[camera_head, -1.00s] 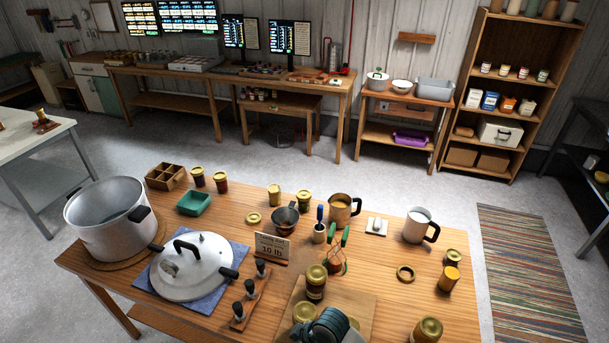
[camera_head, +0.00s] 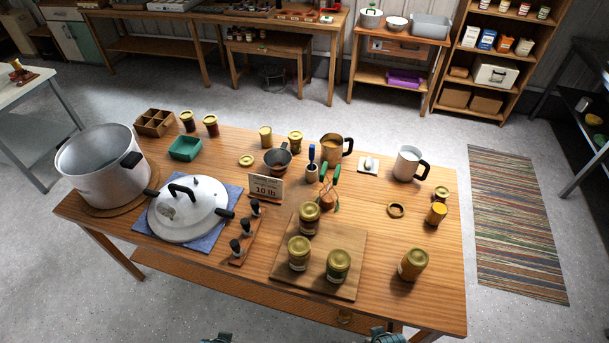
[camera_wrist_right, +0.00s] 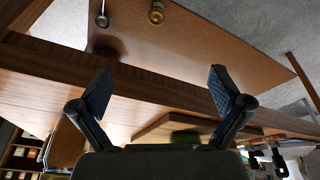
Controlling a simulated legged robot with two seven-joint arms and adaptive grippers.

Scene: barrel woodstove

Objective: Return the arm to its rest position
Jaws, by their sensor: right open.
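My right gripper (camera_wrist_right: 160,95) is open and empty in the right wrist view, its two fingers spread wide apart. It is close to the table's wooden edge (camera_wrist_right: 150,85). In the head view only small parts of my arms show at the bottom edge, and no fingertips can be made out. The wooden table (camera_head: 400,290) carries a cutting board (camera_head: 340,245) with several gold-lidded jars, among them a front jar (camera_head: 338,266). Another jar (camera_head: 412,264) stands on the table to the right of the board.
A large pot (camera_head: 95,170) and a lidded white cooker lid (camera_head: 187,208) stand at the left of the table. A striped rug (camera_head: 515,225) lies on the floor to the right.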

